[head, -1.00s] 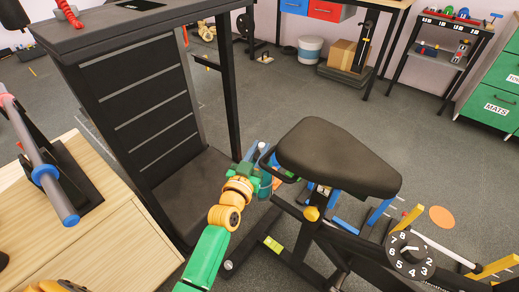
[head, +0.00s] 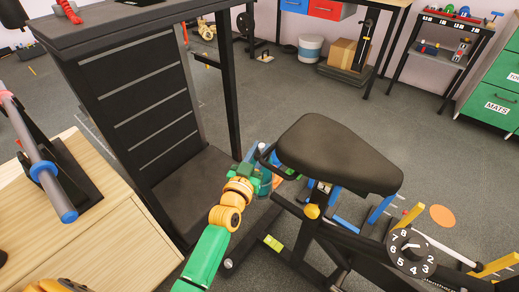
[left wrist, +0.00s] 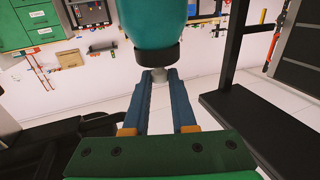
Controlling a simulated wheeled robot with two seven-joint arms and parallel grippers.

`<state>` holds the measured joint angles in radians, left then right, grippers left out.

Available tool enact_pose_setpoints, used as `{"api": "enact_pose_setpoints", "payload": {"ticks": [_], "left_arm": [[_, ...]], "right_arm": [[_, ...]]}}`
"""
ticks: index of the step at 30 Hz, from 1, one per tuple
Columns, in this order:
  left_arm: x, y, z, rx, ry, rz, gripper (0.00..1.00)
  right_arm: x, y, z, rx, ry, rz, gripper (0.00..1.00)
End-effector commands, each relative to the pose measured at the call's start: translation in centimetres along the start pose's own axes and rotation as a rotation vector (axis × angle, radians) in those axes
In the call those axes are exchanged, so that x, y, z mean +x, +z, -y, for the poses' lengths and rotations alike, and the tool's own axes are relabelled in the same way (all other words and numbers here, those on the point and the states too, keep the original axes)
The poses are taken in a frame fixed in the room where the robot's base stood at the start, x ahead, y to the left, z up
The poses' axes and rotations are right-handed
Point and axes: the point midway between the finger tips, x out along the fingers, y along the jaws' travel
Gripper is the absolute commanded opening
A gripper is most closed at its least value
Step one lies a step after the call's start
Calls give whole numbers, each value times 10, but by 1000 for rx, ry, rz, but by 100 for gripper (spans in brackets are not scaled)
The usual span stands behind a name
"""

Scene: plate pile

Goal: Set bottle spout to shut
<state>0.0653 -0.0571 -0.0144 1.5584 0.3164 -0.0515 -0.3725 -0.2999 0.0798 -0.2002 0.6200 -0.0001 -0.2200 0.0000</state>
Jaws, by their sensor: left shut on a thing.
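The bottle shows in the left wrist view as a teal body (left wrist: 153,18) with a dark collar and a short pale grey spout (left wrist: 159,73) pointing toward my gripper. My left gripper (left wrist: 159,77) has its two blue fingers shut on the spout, one on each side. In the head view my left gripper (head: 250,173) reaches down beside the bike-like machine, and part of the teal bottle (head: 266,183) shows just right of it. Much of the bottle is hidden there by the gripper and the machine. I cannot tell the spout's exact setting. My right gripper is not in view.
A black padded seat (head: 335,150) overhangs close to the right of my gripper. A dark slatted cabinet (head: 140,95) stands to the left, with a wooden box (head: 75,235) nearer. A numbered dial (head: 410,252) is at the lower right. Open floor (head: 430,150) lies beyond.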

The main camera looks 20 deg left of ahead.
Motion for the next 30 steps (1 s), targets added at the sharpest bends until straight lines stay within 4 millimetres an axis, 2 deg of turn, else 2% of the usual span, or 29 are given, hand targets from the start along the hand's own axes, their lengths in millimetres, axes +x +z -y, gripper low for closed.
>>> {"api": "enact_pose_setpoints", "payload": {"ticks": [1, 3, 4, 14, 24, 30], "left_arm": [[-1, 4, 0, 0, 2, 10, 33], [-1, 4, 0, -1, 2, 10, 52], [-1, 3, 0, -1, 2, 9, 56], [-5, 2, 0, 0, 1, 8, 56], [-64, 2, 0, 1, 1, 10, 56], [-72, 2, 0, 0, 1, 7, 56]], "right_arm": [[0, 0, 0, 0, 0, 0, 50], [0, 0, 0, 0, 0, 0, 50], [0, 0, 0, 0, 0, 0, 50], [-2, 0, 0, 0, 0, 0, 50], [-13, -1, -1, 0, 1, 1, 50], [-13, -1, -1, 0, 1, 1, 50]]}}
